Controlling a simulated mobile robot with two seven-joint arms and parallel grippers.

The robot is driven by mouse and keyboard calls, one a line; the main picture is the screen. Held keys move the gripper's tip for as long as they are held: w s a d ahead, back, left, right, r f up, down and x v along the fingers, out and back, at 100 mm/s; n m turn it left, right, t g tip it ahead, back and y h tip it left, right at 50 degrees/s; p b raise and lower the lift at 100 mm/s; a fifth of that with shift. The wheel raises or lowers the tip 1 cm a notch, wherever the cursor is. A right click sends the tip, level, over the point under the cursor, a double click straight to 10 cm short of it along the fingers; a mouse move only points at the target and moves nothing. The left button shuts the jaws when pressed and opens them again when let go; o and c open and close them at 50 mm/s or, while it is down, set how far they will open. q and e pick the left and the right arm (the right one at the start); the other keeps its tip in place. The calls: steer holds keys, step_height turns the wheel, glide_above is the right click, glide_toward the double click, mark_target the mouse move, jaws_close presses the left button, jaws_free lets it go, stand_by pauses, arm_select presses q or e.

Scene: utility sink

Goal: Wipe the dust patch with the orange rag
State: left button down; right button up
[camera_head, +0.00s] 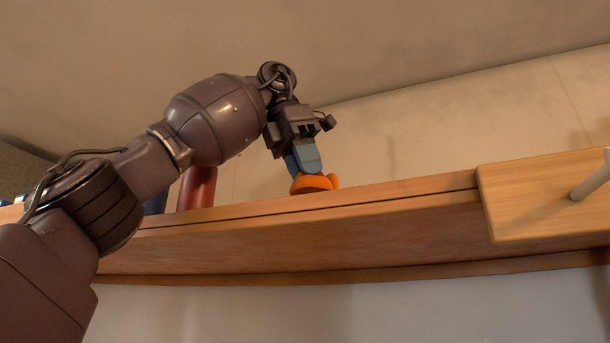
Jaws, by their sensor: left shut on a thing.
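The orange rag (314,184) shows as a small rounded orange shape at the top edge of a wooden shelf. My left gripper (307,172) reaches down over the shelf from above, its blue fingers shut on the rag. The rag's lower part is hidden behind the shelf edge, so I cannot tell whether it touches the shelf top. I see no dust patch; the shelf's upper surface is out of sight from this low angle. My right gripper is not in view.
The wooden shelf (400,222) runs across the view. A red cylindrical object (197,188) stands on it, partly behind my left arm, with a dark blue object (155,203) beside it. A wooden board (540,195) with a metal rod (592,182) juts out at the right.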

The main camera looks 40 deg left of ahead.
arm_select(q)
steer(key=shift+w+a, duration=0.1)
steer(key=shift+w, duration=0.1)
steer(key=shift+s+r, duration=0.15)
steer(key=shift+r, duration=1.35)
